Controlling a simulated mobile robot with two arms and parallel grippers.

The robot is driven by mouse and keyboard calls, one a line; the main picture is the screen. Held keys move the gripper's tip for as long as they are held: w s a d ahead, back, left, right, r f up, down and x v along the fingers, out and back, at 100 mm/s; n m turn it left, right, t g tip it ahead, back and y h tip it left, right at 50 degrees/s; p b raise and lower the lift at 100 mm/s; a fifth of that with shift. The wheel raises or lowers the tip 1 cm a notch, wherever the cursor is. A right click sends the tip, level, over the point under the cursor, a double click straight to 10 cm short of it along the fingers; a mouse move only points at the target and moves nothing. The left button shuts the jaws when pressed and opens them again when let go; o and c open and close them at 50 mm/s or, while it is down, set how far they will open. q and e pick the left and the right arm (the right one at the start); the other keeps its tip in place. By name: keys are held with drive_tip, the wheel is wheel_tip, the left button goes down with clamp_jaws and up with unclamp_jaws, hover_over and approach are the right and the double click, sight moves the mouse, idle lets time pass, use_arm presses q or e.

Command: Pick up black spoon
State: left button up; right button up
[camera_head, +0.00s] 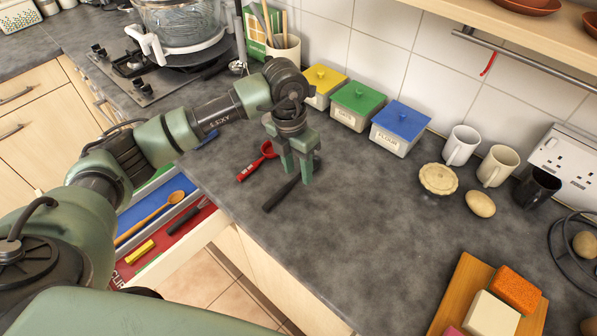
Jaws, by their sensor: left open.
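A black utensil, which looks like the black spoon (279,195), lies on the grey counter (360,245). Its handle points to the lower left, and its other end is partly hidden behind my left gripper. My left gripper (297,178) points down over the utensil with its two fingers apart. The fingertips are close to the handle, one on each side in the picture. I cannot tell whether they touch it or the counter. My right gripper is not in view.
A red scoop (258,160) lies just left of the gripper. Yellow, green and blue (400,128) lidded canisters stand behind. An open drawer (205,230) holds a wooden spoon (150,217). Mugs (461,146) and a pie (438,179) stand right. The middle counter is clear.

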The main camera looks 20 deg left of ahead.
sight(288, 185)
use_arm(q)
drive_tip(key=shift+w+a+r+y, duration=0.15)
drive_tip(key=shift+a+y, duration=0.1)
drive_tip(key=shift+a, duration=0.35)
drive_tip(key=shift+w+a+r+y, duration=0.1)
drive_tip(key=shift+a+y, duration=0.15)
drive_tip(key=shift+a, duration=0.35)
drive_tip(key=shift+s+a+f, duration=0.1)
drive_tip(key=shift+a+f, duration=0.1)
drive_tip(key=shift+a, duration=0.1)
drive_tip(key=shift+s+f+p, duration=0.15)
drive_tip(key=shift+f+p, duration=0.45)
drive_tip(key=shift+f, duration=0.2)
wheel_tip(288, 185, down, 5)
drive_tip(key=p, duration=0.2)
drive_tip(key=shift+r+p, duration=0.15)
drive_tip(key=shift+p, duration=0.15)
drive_tip(key=shift+f, duration=0.35)
clamp_jaws()
